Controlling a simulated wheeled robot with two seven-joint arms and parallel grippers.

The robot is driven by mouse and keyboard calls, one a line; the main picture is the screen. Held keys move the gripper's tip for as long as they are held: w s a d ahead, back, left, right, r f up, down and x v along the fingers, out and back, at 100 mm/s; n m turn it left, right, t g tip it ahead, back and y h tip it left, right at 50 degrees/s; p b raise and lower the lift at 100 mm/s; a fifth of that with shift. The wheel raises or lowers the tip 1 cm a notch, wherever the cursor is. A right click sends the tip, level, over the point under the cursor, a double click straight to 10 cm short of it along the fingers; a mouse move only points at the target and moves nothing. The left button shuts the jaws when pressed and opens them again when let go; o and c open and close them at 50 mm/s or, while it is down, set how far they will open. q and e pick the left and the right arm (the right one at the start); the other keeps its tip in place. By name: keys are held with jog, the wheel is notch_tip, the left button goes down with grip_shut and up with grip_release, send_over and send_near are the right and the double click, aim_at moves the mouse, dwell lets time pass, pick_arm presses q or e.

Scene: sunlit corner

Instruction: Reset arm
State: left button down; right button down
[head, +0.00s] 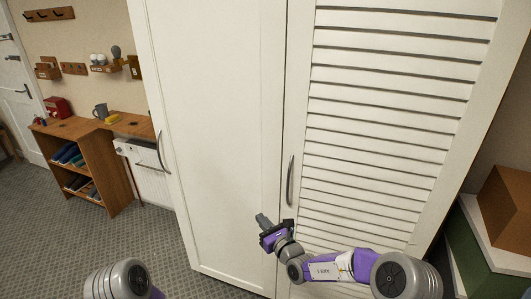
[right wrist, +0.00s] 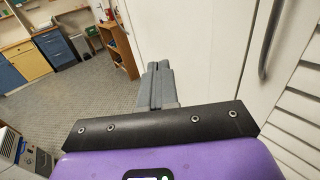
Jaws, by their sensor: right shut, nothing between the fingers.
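My right gripper (head: 263,221) is in front of the white wardrobe, near the lower part of its plain left door (head: 215,110). Its grey fingers are together and empty; they also show in the right wrist view (right wrist: 158,80). The louvred right door (head: 385,110) is behind my right arm. Both doors look closed. A curved metal handle (head: 290,180) is on the louvred door, above and to the right of the gripper, apart from it. Of my left arm only a rounded grey and purple link shows at the bottom of the head view; the left gripper is out of view.
Boxes, one brown (head: 508,205), are stacked at the right. The carpet (head: 60,235) at the left is clear.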

jog(key=s+a+f+n+g+y, duration=0.1)
jog(key=s+a+f+n+g, duration=0.1)
jog(key=s+f+n+g, duration=1.25)
jog(key=s+d+f+n+h, duration=0.3)
jog(key=s+d+f+n, duration=0.3)
jog(key=s, duration=0.5)
jog(key=s+d+f+n+h, duration=0.3)
jog(key=s+d+f+n, duration=0.3)
jog(key=s+f, duration=0.4)
jog(key=shift+s+d+h, duration=0.3)
jog(key=shift+s+d, duration=0.3)
jog(key=shift+s, duration=0.4)
jog(key=shift+f, duration=0.1)
